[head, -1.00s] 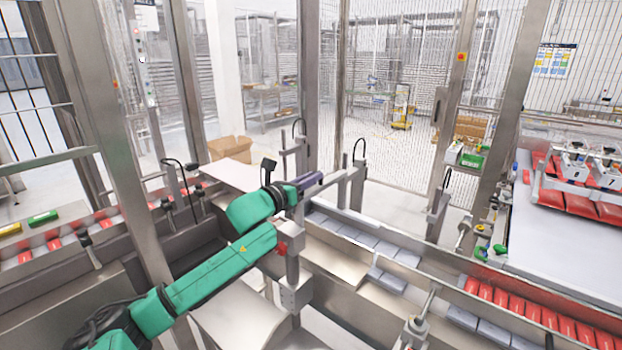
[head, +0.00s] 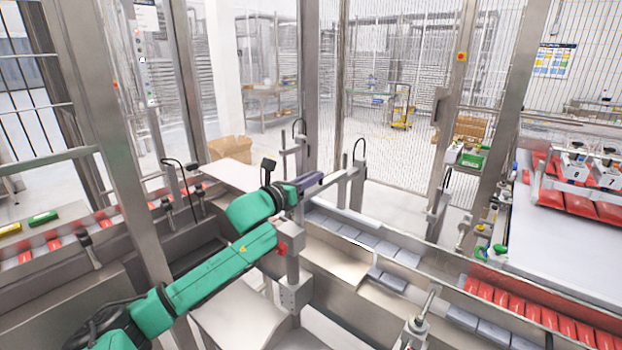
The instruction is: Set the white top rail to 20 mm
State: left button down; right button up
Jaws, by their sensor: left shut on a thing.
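My left gripper (head: 308,182) is small in the head view, at the end of my green arm near the middle of the picture. It is shut at the end of a grey metal bar (head: 338,177) that runs to an upright post beside the conveyor. Its fingertips and the exact part between them are too small to make out. I cannot pick out a white top rail or a millimetre scale for certain. My right gripper is not in view.
A lane of grey-blue packs (head: 363,238) runs toward the lower right, with red packs (head: 515,303) beside it. Metal posts and side walls crowd the arm. White picker heads (head: 575,172) stand over red packs at the right. Wire fencing closes the back.

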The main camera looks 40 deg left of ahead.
aim_at(311, 195)
pick_arm(q)
notch_tip(311, 195, down, 5)
jog(key=b, duration=0.4)
jog(key=shift+f, duration=0.15)
jog(key=c, duration=0.9)
grip_release()
jog(key=shift+o, duration=0.2)
jog(key=shift+d, duration=0.1)
jog(key=shift+s, duration=0.1)
